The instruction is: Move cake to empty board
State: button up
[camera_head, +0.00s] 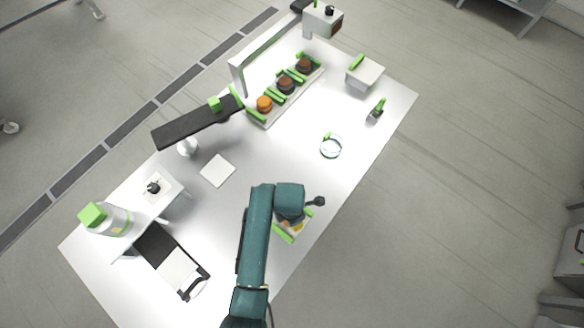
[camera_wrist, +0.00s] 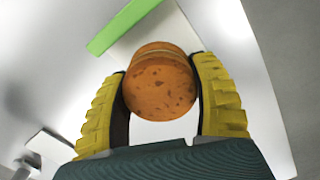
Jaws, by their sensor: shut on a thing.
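A round orange-brown cake (camera_wrist: 160,88) with dark specks sits between the two yellow fingers of my gripper (camera_wrist: 163,74), which is shut on it. Behind the cake in the wrist view is a white board (camera_wrist: 184,32) with a green edge strip. In the head view my gripper (camera_head: 297,224) is over this board, whose green end strip (camera_head: 283,234) shows beside the arm. The arm hides most of the board and the cake there. I cannot tell whether the cake touches the board.
A long tray (camera_head: 271,119) at the back holds an orange cake (camera_head: 264,104) and two brown cakes (camera_head: 286,85) between green strips. A glass ring-like dish (camera_head: 330,146) stands right of centre. A flat white square (camera_head: 217,170) lies left of my arm.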

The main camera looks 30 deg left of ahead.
jog(key=shift+f+b, duration=0.55)
jog(key=shift+f, duration=1.25)
jog(key=o, duration=0.8)
notch_tip(320, 180, up, 12)
jog(key=p, duration=0.3)
jog(key=shift+r+p, duration=0.15)
jog(key=shift+p, duration=0.25)
